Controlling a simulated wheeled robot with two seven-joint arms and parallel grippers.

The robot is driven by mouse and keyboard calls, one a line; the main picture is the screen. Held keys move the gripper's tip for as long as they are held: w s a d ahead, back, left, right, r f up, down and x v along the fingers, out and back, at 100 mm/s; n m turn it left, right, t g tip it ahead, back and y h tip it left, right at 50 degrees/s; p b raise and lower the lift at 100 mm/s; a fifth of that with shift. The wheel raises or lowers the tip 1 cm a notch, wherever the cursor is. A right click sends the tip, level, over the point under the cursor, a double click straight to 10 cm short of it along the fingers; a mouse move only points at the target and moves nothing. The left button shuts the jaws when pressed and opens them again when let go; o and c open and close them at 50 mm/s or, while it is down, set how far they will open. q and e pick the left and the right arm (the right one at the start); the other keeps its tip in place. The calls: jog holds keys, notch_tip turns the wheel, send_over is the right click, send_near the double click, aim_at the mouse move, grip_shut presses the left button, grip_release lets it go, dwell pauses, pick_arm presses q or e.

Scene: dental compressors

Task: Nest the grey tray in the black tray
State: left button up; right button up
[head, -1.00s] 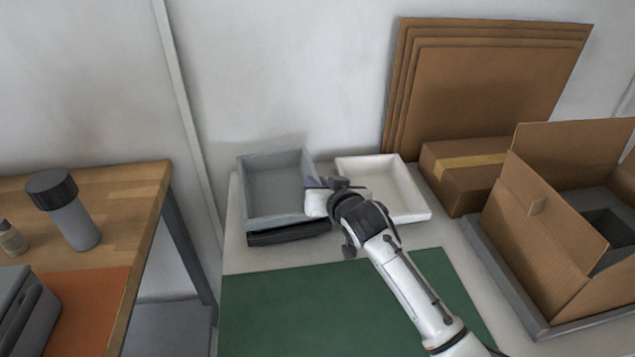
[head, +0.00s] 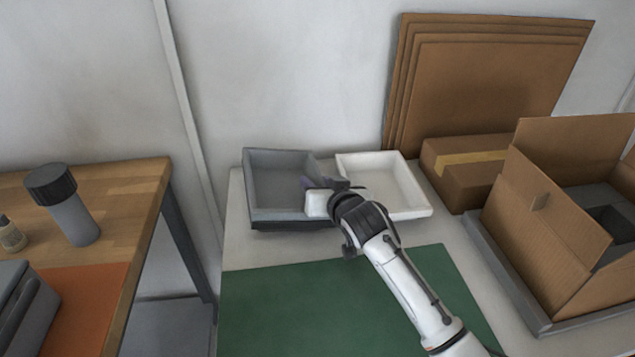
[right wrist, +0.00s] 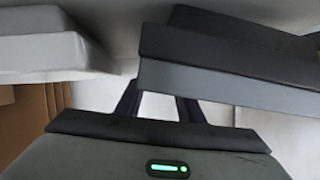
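The grey tray (head: 283,216) sits in the black tray (head: 292,226), lined up with it and roughly level. Only a thin dark strip of the black tray shows below the grey front wall. The right wrist view shows the grey tray (right wrist: 225,84) and the black tray (right wrist: 225,50) together, upside down. My right gripper (head: 321,184) is at the grey tray's right wall, with one finger over the inside and one outside. Its fingers are spread apart around the wall and look open. My left gripper is not in view.
A white tray (head: 424,213) stands close on the right. A green mat (head: 320,305) lies in front. A closed carton (head: 465,175), an open box (head: 545,235) and leaning cardboard sheets (head: 485,85) are to the right. A wooden table (head: 125,190) stands left, across a gap.

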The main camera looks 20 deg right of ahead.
jog(key=shift+s+f, duration=0.2)
jog(key=shift+f, duration=0.35)
jog(key=shift+s, duration=0.15)
jog(key=v, duration=0.5)
jog(key=r+v, duration=0.1)
jog(key=v, duration=0.4)
jog(key=shift+p, duration=0.3)
